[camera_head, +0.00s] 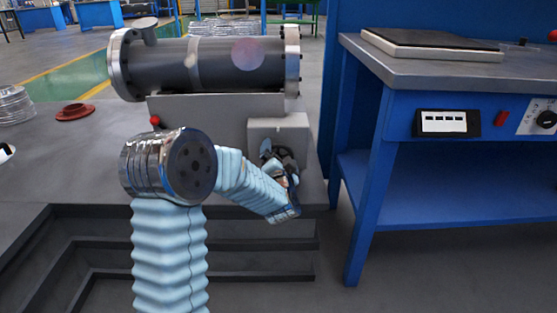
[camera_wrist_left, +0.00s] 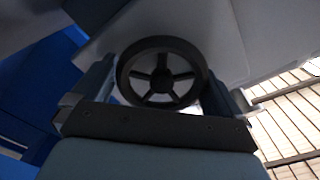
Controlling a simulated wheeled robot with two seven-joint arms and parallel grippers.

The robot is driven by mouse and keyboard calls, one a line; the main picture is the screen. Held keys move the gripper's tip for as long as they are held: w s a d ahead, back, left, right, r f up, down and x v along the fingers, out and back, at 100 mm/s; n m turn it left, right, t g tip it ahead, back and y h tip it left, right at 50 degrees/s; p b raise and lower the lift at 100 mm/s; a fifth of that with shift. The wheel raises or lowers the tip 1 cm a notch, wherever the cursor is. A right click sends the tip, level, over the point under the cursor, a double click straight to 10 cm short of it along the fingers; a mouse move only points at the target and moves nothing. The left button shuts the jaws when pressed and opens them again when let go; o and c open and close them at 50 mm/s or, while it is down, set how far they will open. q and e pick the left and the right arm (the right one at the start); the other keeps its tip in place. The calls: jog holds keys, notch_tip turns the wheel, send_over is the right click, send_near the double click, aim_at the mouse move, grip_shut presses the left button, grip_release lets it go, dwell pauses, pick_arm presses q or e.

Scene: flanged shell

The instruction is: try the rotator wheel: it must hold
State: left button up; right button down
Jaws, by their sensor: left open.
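The rotator wheel (camera_wrist_left: 161,78) is a dark ring with several spokes and a hub, seen almost face-on in the left wrist view. My left gripper (camera_wrist_left: 166,88) is open, with one finger on each side of the wheel. I cannot tell whether either finger touches the rim. In the head view my left gripper (camera_head: 279,158) is at the front of a pale grey box (camera_head: 264,127), and the wheel is mostly hidden there. The flanged shell (camera_head: 240,64), a dark grey cylinder with steel end flanges, lies above on a grey support (camera_head: 200,108). My right gripper is out of view.
A blue workbench (camera_head: 440,75) stands close on the right, with a flat dark-topped plate (camera_head: 430,45) on it. Dark steps (camera_head: 240,255) drop in front of the platform.

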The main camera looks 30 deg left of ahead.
pick_arm(q)
jog(key=v, duration=0.7)
dwell(0.5)
dwell(0.4)
